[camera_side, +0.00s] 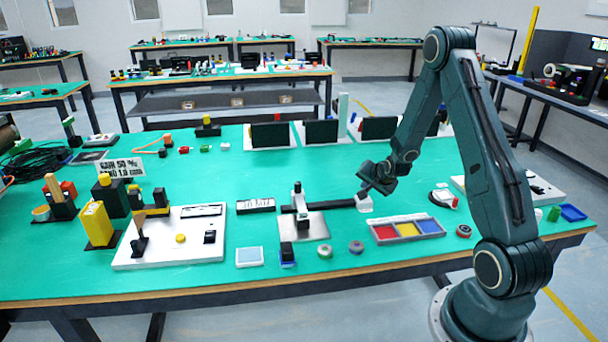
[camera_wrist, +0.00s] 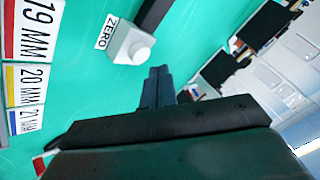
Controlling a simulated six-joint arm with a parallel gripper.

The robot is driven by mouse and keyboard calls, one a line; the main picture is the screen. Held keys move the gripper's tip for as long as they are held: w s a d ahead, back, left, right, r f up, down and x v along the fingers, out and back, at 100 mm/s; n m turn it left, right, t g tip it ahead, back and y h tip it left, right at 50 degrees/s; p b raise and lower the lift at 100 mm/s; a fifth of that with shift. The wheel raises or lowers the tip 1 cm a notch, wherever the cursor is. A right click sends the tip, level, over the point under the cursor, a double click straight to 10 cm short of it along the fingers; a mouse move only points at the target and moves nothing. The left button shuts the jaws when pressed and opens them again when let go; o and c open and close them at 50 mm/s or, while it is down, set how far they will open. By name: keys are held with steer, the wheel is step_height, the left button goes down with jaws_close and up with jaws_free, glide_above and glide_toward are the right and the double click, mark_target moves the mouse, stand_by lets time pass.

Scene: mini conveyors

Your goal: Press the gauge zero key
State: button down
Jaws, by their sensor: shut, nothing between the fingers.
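The zero key is a white block with a round white button (camera_wrist: 137,50) in the wrist view, beside a small "ZERO" label (camera_wrist: 106,31). In the side view the key block (camera_side: 364,204) sits at the right end of a dark bar (camera_side: 328,205) that runs to the gauge stand on a metal plate (camera_side: 312,230). My gripper (camera_wrist: 158,72) is shut and empty, its fingertips just below and right of the button in the wrist view. In the side view my gripper (camera_side: 365,188) hangs above the key block. Whether the tips touch the key cannot be told.
A tray with red, yellow and blue compartments (camera_side: 443,233) lies right of the key. Its size cards, such as "20 MM" (camera_wrist: 33,82), show in the wrist view. Green table behind the key is mostly clear.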

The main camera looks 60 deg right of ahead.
steer(key=shift+r, duration=2.2)
steer(key=s+a+r+n+y, duration=0.25)
steer(key=a+r+n, duration=0.55)
steer(key=a+r, duration=1)
steer(key=s+a+r+n+g+y, duration=0.1)
steer(key=s+a+r+n+y, duration=0.2)
steer(key=s+a+n, duration=0.5)
steer(key=s+a, duration=0.8)
steer(key=s, duration=0.2)
steer(key=shift+r+n+g, duration=0.2)
steer(key=shift+n+g, duration=0.1)
steer(key=shift+n, duration=0.1)
